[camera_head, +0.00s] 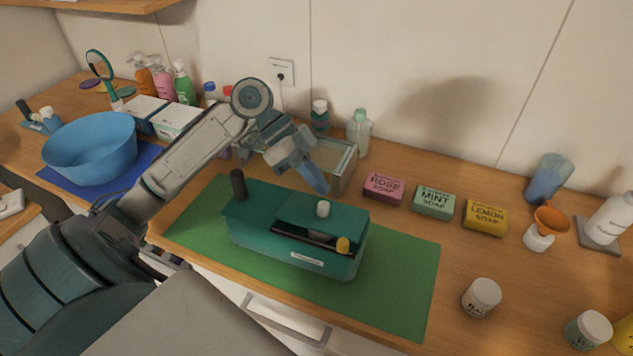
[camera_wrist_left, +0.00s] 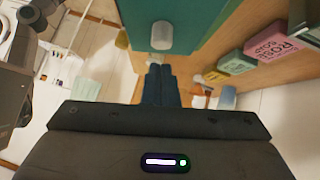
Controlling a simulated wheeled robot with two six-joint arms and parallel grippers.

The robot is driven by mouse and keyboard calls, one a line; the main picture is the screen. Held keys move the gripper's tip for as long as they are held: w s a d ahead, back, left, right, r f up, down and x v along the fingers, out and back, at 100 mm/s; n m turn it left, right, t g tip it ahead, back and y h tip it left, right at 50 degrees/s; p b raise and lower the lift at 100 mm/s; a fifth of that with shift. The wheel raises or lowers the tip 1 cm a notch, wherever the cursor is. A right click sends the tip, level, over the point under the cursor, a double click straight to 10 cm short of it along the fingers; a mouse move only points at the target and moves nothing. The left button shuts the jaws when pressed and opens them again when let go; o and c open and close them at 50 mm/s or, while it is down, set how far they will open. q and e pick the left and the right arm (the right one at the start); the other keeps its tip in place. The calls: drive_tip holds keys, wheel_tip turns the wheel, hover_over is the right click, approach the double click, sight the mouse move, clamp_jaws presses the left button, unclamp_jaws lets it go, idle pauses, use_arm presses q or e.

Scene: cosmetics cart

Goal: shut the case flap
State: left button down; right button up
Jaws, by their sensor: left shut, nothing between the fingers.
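The green case (camera_head: 262,242) stands on a green mat (camera_head: 405,290) on the wooden counter. Its flap (camera_head: 297,209) is tilted up, with a dark gap (camera_head: 300,238) along the front edge; what lies inside is hard to make out. A white knob (camera_head: 323,208) sits on the flap and also shows in the left wrist view (camera_wrist_left: 162,36), close beyond the fingertips. My left gripper (camera_head: 321,189) is shut and empty, just behind and above the knob; I cannot tell whether it touches. My right gripper is out of view.
A glass box (camera_head: 342,166) stands behind. Rose soap (camera_head: 384,188), mint soap (camera_head: 433,201) and lemon soap (camera_head: 485,217) lie to the right.

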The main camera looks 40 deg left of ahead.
sight(324, 209)
use_arm(q)
drive_tip(key=shift+s+f, duration=0.2)
drive_tip(key=shift+f, duration=0.6)
drive_tip(key=shift+s+d+f, duration=0.1)
drive_tip(key=shift+s+f, duration=0.25)
drive_tip(key=shift+s, duration=0.05)
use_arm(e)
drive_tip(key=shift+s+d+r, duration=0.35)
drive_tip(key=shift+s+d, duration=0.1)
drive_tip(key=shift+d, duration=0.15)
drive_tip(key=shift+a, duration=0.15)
